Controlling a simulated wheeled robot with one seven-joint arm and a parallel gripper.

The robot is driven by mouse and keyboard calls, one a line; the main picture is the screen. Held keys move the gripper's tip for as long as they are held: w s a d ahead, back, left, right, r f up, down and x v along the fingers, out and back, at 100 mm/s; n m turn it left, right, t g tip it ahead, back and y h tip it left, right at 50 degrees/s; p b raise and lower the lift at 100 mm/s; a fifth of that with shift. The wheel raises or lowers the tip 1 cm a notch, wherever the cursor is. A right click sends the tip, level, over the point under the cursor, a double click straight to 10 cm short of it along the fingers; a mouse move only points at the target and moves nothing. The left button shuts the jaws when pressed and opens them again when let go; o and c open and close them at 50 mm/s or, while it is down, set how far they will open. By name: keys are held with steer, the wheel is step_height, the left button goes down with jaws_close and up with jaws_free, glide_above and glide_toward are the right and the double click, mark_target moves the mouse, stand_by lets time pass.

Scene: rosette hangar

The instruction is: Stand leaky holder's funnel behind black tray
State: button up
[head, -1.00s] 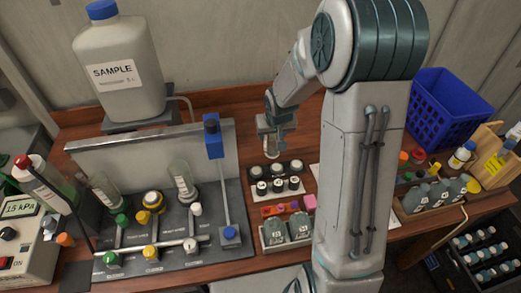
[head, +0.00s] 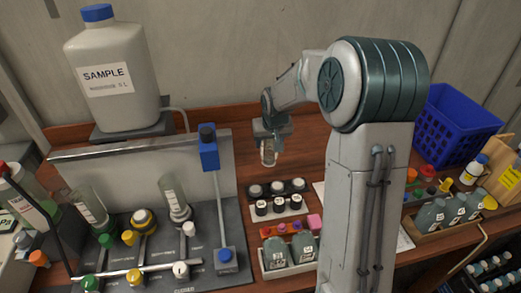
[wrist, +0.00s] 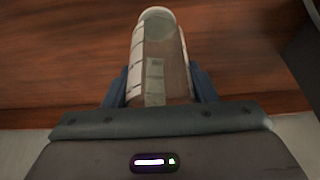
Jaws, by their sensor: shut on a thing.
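My gripper (head: 268,137) is shut on a clear, cylinder-like funnel (head: 268,155) with a pale label. The wrist view shows this funnel (wrist: 165,50) between my gripper's blue fingers (wrist: 160,92), its rounded end pointing away over brown wood. Two similar funnels stand in the manifold (head: 205,255) at left.
The blue upright post (head: 209,150) of the manifold stands left of my gripper. A SAMPLE jug (head: 112,75) is at back left. A blue basket (head: 452,125) and a bottle crate (head: 448,222) are at right. Bare wood (head: 300,155) lies around the funnel.

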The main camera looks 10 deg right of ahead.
steer(key=shift+w+a+f+p, duration=0.3)
steer(key=shift+w+f, duration=0.45)
steer(key=shift+f, duration=0.4)
steer(key=shift+w+a+f+p, duration=0.3)
steer(key=shift+w+f, duration=0.45)
steer(key=shift+f, duration=0.4)
steer(key=shift+w+a+f+p, duration=0.25)
steer(key=shift+w+f, duration=0.5)
steer(key=shift+f, duration=0.4)
steer(key=shift+f, duration=0.2)
steer(key=o, duration=1)
steer(key=shift+r, duration=0.1)
